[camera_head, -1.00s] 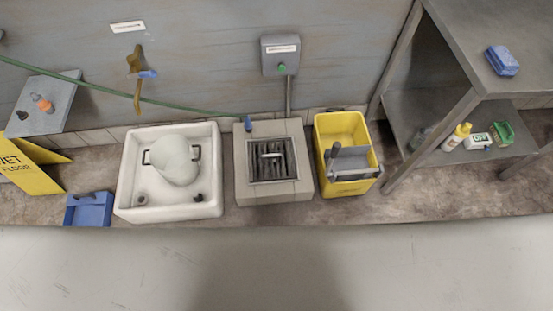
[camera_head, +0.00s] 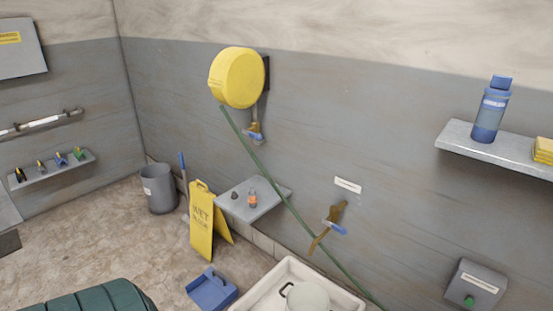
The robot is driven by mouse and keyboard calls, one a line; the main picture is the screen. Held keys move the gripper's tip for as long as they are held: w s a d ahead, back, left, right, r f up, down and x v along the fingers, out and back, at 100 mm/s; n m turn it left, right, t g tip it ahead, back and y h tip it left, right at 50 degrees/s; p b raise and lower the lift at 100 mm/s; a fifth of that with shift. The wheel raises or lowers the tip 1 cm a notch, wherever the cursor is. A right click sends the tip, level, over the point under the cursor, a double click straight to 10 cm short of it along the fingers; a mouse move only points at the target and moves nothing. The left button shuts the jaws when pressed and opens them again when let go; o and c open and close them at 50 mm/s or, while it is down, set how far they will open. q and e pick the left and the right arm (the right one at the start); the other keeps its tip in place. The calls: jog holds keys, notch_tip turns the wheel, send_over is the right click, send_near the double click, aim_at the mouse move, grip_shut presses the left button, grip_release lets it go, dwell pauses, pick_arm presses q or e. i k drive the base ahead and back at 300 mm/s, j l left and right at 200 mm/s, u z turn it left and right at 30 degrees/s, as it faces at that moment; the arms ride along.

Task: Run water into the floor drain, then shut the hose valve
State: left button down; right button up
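A yellow hose reel (camera_head: 237,78) is mounted on the wall. A green hose (camera_head: 283,191) runs from it down to the right and leaves the bottom edge. Under the reel is a small brass valve (camera_head: 255,128) with a blue lever. A larger brass tap (camera_head: 336,214) with a blue lever is on the wall lower right, below a white label (camera_head: 347,185). I cannot tell whether either valve is open. The floor drain and the hose's end are outside this view. Neither of my grippers is in view.
A white sink (camera_head: 268,290) holding a pale pot (camera_head: 308,297) is at the bottom. A grey wall shelf (camera_head: 262,206), yellow wet-floor sign (camera_head: 202,224), blue dustpan (camera_head: 212,289) and grey bin (camera_head: 159,189) stand left. A control box (camera_head: 474,285) with a green button is lower right.

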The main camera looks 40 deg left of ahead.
aim_at(257, 137)
jog(key=u, duration=1.65)
jog(key=i+j, duration=0.55)
jog(key=i+j+u, duration=0.1)
jog(key=i+j, duration=0.4)
jog(key=i, duration=0.2)
